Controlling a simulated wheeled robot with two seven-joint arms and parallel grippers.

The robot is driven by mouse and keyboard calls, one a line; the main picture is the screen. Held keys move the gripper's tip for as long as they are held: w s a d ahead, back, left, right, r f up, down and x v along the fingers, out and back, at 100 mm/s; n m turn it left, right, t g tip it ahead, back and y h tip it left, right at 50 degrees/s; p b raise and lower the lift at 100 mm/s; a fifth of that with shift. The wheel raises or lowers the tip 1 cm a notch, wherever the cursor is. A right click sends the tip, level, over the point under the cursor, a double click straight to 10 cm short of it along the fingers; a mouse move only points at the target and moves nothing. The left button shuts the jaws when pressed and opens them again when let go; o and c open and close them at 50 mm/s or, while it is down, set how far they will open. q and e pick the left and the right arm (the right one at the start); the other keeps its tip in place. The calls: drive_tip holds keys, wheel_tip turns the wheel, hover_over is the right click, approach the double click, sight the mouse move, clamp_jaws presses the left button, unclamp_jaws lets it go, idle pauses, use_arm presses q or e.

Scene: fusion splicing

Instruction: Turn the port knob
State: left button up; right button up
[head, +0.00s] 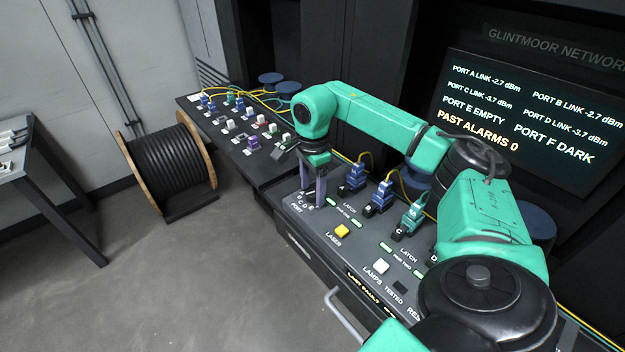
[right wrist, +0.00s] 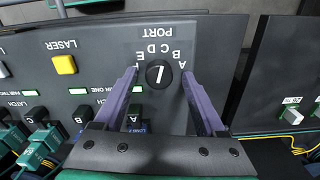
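The port knob (right wrist: 158,73) is a round black dial with a white pointer line, on the grey panel near the lettering PORT and the letters around it. In the right wrist view the panel text is upside down; the line runs nearly along the picture's vertical, slightly tilted. My right gripper (right wrist: 159,78) has its two purple fingers spread on either side of the knob, with a visible gap to each. It points down at the panel's left end in the head view (head: 311,198). Whether the fingertips reach knob height is unclear. My left gripper is not in view.
The yellow LASER button (head: 341,231) and white LAMPS button (head: 381,266) are on the same panel. Blue and teal plugs with yellow cables line its back (head: 356,177). A screen (head: 530,120) reads PORT F DARK. A cable reel (head: 170,165) stands left on open floor.

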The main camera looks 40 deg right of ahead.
drive_tip(key=shift+r, duration=0.5)
wheel_tip(320, 180, up, 9)
wheel_tip(320, 180, up, 5)
drive_tip(key=p, duration=0.2)
hover_over(312, 192)
drive_tip(key=shift+s+f, duration=0.1)
drive_tip(key=shift+f, duration=0.1)
drive_tip(key=shift+d, duration=0.1)
drive_tip(key=shift+f, duration=0.1)
